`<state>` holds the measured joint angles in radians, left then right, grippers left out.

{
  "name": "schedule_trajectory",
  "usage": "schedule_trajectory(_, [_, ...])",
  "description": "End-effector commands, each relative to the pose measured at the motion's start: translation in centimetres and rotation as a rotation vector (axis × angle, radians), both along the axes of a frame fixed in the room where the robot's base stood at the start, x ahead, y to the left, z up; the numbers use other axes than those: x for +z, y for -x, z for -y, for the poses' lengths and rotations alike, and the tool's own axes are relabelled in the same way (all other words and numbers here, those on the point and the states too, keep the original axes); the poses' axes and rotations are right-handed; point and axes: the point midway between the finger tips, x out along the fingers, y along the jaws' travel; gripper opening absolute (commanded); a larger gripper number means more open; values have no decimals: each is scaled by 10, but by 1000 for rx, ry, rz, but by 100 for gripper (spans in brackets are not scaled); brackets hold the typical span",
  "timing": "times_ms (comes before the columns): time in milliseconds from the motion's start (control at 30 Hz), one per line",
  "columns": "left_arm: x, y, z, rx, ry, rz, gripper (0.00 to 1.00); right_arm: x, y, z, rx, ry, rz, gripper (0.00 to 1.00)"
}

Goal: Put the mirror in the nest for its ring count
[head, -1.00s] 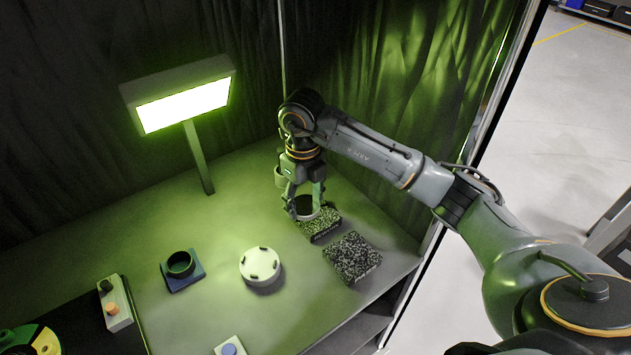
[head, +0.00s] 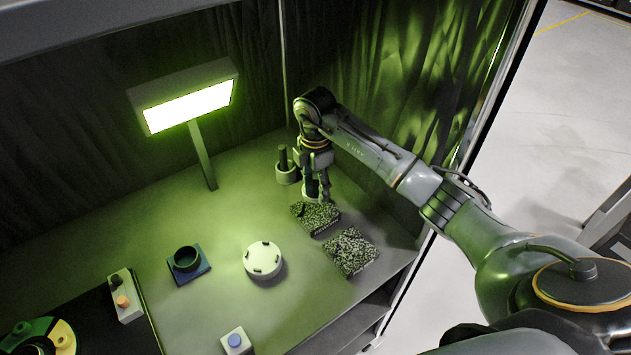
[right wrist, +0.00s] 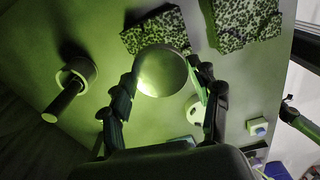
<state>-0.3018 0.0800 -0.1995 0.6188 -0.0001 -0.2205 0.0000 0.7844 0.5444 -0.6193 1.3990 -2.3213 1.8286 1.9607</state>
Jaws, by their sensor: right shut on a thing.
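My right gripper (head: 318,196) is shut on the mirror, a smooth round disc (right wrist: 161,72) held between both fingers in the right wrist view. The gripper (right wrist: 160,95) hangs near the rear speckled block (head: 316,217). In the head view the mirror cannot be made out behind the fingers. No rings can be told on its face. A second speckled block (head: 351,251) lies in front of the first. I cannot tell from these frames which thing is the nest. My left gripper is not in view.
A lit lamp panel (head: 190,107) stands at the back left. A pot with a post (head: 286,174) stands behind the gripper. A white round fixture (head: 263,258), a black ring on a blue base (head: 187,259), a button box (head: 126,297) and a blue-button box (head: 236,342) stand in front.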

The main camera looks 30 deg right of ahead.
Motion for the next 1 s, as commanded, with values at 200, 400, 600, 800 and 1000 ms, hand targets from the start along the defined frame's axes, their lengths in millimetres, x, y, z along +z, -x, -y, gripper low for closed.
schedule_trajectory(200, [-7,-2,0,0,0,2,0,-9,0,0,-12,-1,0,25])
schedule_trajectory(400, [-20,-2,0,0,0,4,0,-25,0,0,-11,-2,0,25])
schedule_trajectory(600, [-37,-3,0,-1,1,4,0,-45,0,0,-10,-1,0,25])
schedule_trajectory(800, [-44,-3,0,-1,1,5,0,-58,0,0,-10,0,0,25])
schedule_trajectory(1000, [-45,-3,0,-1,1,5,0,-61,0,0,-9,-1,0,25])
